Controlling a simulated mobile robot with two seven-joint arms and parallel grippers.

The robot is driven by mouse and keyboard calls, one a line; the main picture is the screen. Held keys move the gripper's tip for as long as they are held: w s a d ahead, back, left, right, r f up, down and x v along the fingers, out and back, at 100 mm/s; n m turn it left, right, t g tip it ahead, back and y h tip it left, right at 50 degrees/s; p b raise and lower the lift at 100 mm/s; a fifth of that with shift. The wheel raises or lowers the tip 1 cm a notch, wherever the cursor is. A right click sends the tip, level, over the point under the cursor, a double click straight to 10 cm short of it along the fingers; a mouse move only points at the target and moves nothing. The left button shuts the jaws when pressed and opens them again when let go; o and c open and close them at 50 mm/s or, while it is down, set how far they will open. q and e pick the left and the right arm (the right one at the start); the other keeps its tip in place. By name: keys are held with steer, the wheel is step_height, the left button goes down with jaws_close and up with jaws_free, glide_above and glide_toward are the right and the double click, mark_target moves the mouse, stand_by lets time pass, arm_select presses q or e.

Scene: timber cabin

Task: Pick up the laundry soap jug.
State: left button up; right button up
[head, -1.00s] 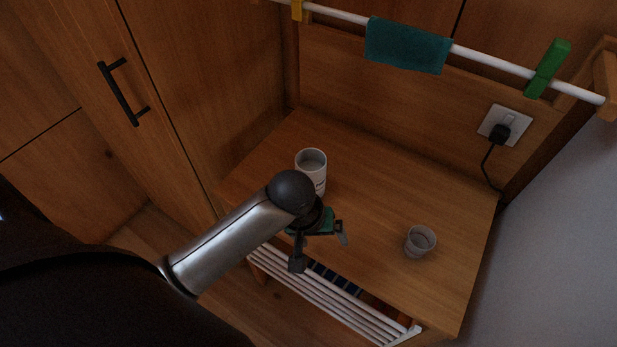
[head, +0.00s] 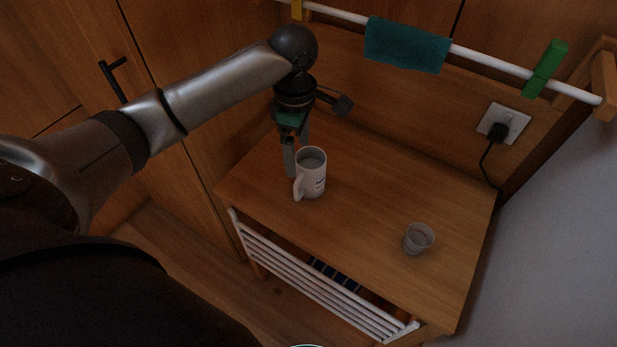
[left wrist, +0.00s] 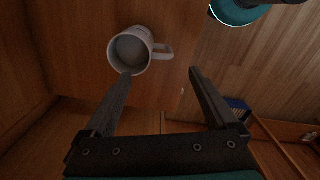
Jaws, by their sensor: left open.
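I see no laundry soap jug in either view. My left gripper (head: 293,163) is open above the wooden counter, just behind and left of a white mug (head: 314,184). In the left wrist view the jaws (left wrist: 160,73) are spread with nothing between them. The mug (left wrist: 131,51) lies beyond the tip of the left-hand finger there, its handle pointing right; I cannot tell whether they touch. My right gripper is in neither view.
The wooden counter (head: 370,205) carries the mug and a small grey cup (head: 418,239). A white slatted rack (head: 310,283) is at its front, with a blue striped item behind. Above hangs a rail with a teal cloth (head: 407,45) and green peg (head: 545,68). A plugged socket (head: 503,124) is right.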

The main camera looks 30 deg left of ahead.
mark_target(309, 183)
arm_select(q)
step_height(309, 183, down, 9)
steer(key=shift+r+b, duration=0.15)
steer(key=shift+b, duration=1)
step_height(309, 183, down, 5)
steer(key=shift+s+f+b, duration=0.1)
steer(key=shift+s+b, duration=0.05)
steer(key=shift+b, duration=0.9)
jaws_close()
